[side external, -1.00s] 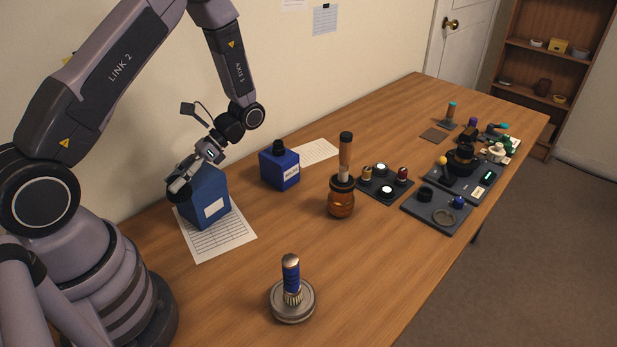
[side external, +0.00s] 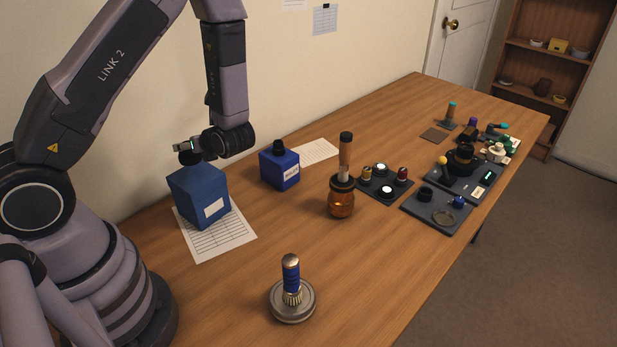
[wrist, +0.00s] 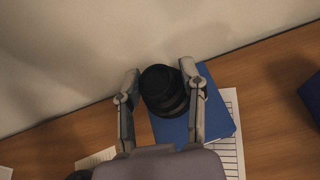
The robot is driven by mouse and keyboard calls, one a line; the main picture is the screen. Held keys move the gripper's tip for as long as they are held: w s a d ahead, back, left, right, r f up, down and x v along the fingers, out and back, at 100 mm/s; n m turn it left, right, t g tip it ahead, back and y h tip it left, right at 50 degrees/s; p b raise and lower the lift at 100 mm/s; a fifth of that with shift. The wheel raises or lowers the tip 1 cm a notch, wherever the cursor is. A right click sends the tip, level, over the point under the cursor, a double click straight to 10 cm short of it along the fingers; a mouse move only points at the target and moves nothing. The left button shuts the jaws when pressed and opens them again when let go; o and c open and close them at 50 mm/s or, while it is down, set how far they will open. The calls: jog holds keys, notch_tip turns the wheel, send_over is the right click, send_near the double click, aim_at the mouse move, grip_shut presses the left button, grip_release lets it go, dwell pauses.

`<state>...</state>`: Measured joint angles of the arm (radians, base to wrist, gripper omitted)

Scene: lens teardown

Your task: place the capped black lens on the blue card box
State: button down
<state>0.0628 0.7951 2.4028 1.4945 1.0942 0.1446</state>
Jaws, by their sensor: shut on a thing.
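The capped black lens (wrist: 163,90) is between the two fingers of my gripper (wrist: 159,72) in the wrist view, and the gripper is shut on it. The blue card box (wrist: 215,121) shows below and to the right of the lens in that view. In the side view my gripper (side external: 187,148) is over the top of the blue card box (side external: 185,202), with a dark part of the lens (side external: 189,158) showing just above the box top. I cannot tell whether the lens touches the box.
The box stands on a printed sheet (side external: 226,240) near the wall. A smaller blue box (side external: 281,170) with a black top stands to its right. Table between is clear.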

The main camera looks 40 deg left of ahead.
aim_at(198, 160)
jog(key=shift+f, duration=1.95)
jog(key=shift+f, duration=0.15)
jog(key=c, duration=0.6)
grip_release()
